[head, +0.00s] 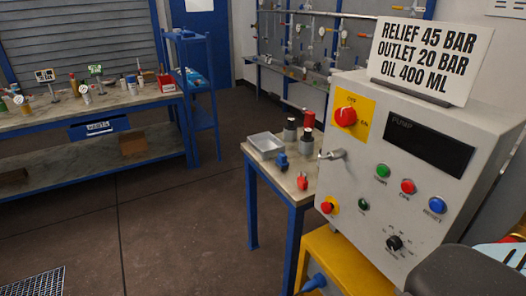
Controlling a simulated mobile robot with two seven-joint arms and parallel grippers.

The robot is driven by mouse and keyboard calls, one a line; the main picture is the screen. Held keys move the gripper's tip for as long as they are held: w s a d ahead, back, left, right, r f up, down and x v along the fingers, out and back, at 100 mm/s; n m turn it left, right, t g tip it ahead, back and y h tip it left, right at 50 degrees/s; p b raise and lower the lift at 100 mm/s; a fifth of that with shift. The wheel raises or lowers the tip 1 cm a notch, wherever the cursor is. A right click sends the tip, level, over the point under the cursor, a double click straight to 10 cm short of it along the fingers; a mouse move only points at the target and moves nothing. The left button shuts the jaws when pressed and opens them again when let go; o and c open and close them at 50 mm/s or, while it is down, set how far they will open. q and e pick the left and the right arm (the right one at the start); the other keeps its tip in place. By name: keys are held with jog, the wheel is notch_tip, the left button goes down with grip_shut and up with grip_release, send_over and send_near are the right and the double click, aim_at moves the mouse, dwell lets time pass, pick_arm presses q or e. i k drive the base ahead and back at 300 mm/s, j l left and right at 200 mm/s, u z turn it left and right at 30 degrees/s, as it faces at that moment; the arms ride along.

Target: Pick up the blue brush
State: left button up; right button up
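I cannot make out a clear blue brush in the head view. A small blue object (282,161) lies on the small side table (312,168), near a metal tray; it is too small to tell what it is. A pale blue flat piece (512,252) shows at the lower right edge, partly cut off and partly behind a dark rounded shape. Neither of my grippers is in view.
A grey control panel (372,150) with a sign stands at the right, above a yellow stand (338,262). The side table also holds a metal tray (265,143) and dark bottles. A long workbench (60,118) stands at the back left. The middle floor is clear.

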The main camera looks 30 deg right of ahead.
aim_at(282, 163)
jog(key=i+z, duration=0.15)
jog(key=i, duration=0.25)
jog(key=i+j+z, duration=0.15)
jog(key=i, duration=0.25)
jog(key=i+j+z, duration=0.15)
jog(key=i, duration=0.3)
jog(key=i+j+z, duration=0.2)
jog(key=i+z, duration=0.25)
jog(key=i+j+z, duration=0.25)
jog(key=z, duration=0.2)
jog(key=i+j+z, duration=0.4)
jog(key=j, duration=0.25)
jog(key=i+j+z, duration=0.25)
jog(key=k+j, duration=0.1)
